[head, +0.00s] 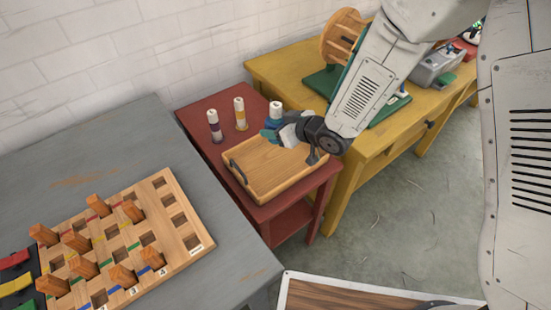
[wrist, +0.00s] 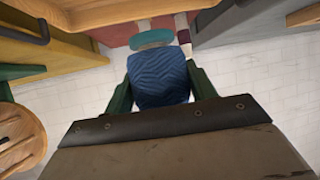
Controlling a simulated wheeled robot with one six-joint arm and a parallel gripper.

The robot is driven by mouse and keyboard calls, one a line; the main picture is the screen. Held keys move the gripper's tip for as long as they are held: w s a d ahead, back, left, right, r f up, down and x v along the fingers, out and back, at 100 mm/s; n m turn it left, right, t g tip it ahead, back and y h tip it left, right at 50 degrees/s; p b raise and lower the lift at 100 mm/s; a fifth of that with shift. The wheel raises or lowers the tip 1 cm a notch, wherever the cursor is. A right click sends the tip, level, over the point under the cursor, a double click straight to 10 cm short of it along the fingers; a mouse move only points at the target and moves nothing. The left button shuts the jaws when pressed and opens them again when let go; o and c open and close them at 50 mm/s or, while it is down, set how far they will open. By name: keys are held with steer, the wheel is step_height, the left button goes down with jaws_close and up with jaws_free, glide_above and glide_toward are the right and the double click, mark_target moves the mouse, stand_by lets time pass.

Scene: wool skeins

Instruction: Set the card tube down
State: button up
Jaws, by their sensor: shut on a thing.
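The card tube (head: 276,106) is white at its top and has blue on its lower part. My gripper (head: 272,132) is shut on it. The tube looks upright beside the back edge of the wooden tray (head: 270,190), over the red table (head: 190,106). I cannot tell whether its base touches anything, as the gripper hides its lower part. In the wrist view a blue ribbed surface (wrist: 158,82) fills the space between the dark green fingers, with a teal rounded shape (wrist: 152,38) beyond it.
Two white tubes stand on the red table, one with a purple band (head: 214,126) and one with a yellow band (head: 240,114). A grey table (head: 120,130) with a pegged wooden board (head: 190,235) is at left. A yellow bench (head: 270,68) adjoins at right.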

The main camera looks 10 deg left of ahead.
step_height(320, 180, down, 10)
steer(key=shift+a+r, duration=0.1)
stand_by(0.4)
steer(key=o, duration=1)
steer(key=shift+s+d+r, duration=0.15)
steer(key=shift+d, duration=0.1)
steer(key=v, duration=1.1)
steer(key=shift+s+d, duration=0.1)
steer(key=shift+d, duration=0.1)
